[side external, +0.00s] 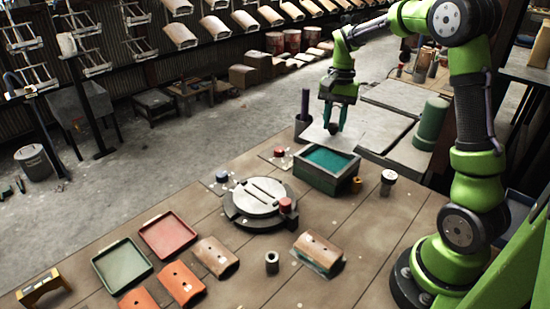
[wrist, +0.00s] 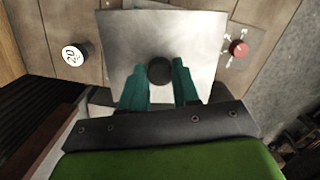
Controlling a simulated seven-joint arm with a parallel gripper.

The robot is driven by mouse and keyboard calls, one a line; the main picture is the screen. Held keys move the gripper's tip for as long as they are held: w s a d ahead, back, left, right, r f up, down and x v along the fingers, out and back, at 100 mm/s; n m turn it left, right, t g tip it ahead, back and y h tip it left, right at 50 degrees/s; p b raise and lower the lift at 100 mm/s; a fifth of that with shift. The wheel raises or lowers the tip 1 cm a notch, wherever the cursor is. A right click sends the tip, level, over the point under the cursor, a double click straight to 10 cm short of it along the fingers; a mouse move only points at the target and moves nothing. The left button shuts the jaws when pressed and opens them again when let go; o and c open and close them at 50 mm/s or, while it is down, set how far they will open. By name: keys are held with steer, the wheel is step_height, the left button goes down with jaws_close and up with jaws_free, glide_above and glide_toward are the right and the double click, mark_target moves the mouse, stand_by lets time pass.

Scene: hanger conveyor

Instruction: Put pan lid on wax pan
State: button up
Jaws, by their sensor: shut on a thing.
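The pan lid (side external: 312,134) is a flat, square, pale metal plate with a dark round knob. It also shows in the wrist view (wrist: 160,30). My gripper (side external: 334,124) points down with its teal fingers shut on the lid's knob (wrist: 160,71). The wax pan (side external: 312,177) is a dark green rectangular box with teal wax (side external: 328,160) inside. In the side view the lid appears over the pan's far edge, and most of the wax shows in front of it. The exact height of the lid over the pan is unclear. In the wrist view the lid hides the pan.
A white-topped cylinder (side external: 389,177) stands right of the pan, and a red knob (side external: 279,152) is left of it. A round fixture (side external: 258,197) stands front left. A dark upright cylinder (side external: 302,122) stands close behind the lid. Trays and curved tiles lie toward the front.

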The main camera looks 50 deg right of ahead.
mark_target(331, 133)
steer(key=shift+w+r+m, duration=0.35)
steer(key=shift+r+m, duration=0.1)
steer(key=shift+m, duration=0.15)
steer(key=shift+a+f+m, duration=0.1)
steer(key=shift+a+m, duration=0.05)
steer(key=shift+m, duration=0.25)
steer(key=shift+f, duration=2.85)
steer(key=shift+s+f, duration=0.1)
steer(key=shift+f, duration=0.7)
steer(key=o, duration=0.7)
steer(key=o, duration=0.6)
step_height(331, 133, up, 17)
steer(key=d, duration=0.2)
steer(key=shift+w+f, duration=0.15)
steer(key=shift+w, duration=0.05)
